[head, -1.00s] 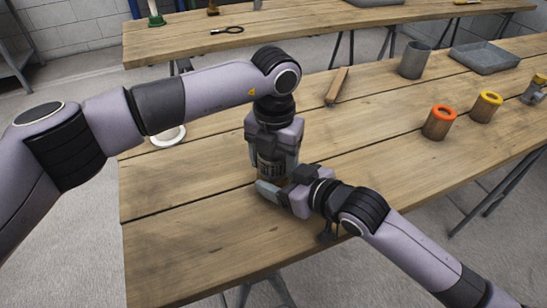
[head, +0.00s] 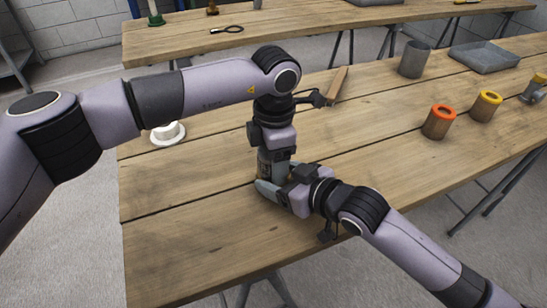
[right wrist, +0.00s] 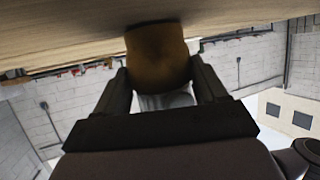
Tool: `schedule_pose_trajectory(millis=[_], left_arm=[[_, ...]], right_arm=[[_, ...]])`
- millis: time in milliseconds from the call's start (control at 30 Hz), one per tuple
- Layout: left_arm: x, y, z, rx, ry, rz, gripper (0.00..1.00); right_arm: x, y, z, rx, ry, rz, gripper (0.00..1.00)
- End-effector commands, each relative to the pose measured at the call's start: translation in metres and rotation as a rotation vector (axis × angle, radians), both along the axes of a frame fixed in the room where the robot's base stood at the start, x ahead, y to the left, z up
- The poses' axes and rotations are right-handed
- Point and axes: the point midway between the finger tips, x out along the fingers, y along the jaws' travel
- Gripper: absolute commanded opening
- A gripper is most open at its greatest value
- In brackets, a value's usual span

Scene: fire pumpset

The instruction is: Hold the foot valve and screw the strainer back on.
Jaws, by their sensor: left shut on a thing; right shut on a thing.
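The brown, brass-like foot valve (right wrist: 158,58) shows between the fingers of my right gripper (right wrist: 158,85) in the right wrist view. That gripper is shut on it low over the table, and in the head view the right gripper (head: 280,180) comes in from the lower right. My left gripper (head: 273,163) points straight down just above it, shut on the strainer. A dark bit of the strainer (head: 263,172) shows beside its finger; the rest is hidden. A grey shape is below the valve in the wrist view. The joint between strainer and valve is hidden.
A white round part (head: 168,134) lies at the table's left edge. A wooden-handled tool (head: 338,84), a grey cup (head: 414,60), an orange-rimmed can (head: 439,122), a yellow-rimmed can (head: 486,106) and a grey tray (head: 484,57) stand farther back. The front boards (head: 185,240) are clear.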

Motion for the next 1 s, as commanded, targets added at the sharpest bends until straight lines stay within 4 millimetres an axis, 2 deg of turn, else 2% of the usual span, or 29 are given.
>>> schedule_pose_trajectory(millis=[67,100,133,167,533,833,1000], left_arm=[[0.001,0.001,0.001,0.002,-0.002,0.004,0.29],[0.001,0.001,0.001,0.002,-0.002,0.004,0.79],[0.001,0.001,0.001,0.001,-0.002,0.004,0.89],[0.001,0.001,0.001,0.002,-0.002,0.004,0.91],[-0.001,0.000,0.004,0.003,0.002,0.002,0.91],[-0.001,0.000,0.040,0.001,0.000,0.002,0.91],[-0.001,0.000,0.046,0.002,0.002,0.003,0.91]], right_arm=[[0.000,0.000,0.003,0.004,-0.007,0.001,0.00],[0.000,0.000,0.003,0.004,-0.007,0.001,0.00],[0.000,0.000,0.003,0.004,-0.007,0.001,0.00],[0.000,0.000,0.003,0.004,-0.007,0.001,0.00],[0.002,-0.001,0.004,0.004,-0.009,-0.003,0.00],[0.002,-0.001,0.003,0.002,-0.007,-0.003,0.00],[0.001,0.000,0.003,0.004,-0.008,-0.001,0.00]])
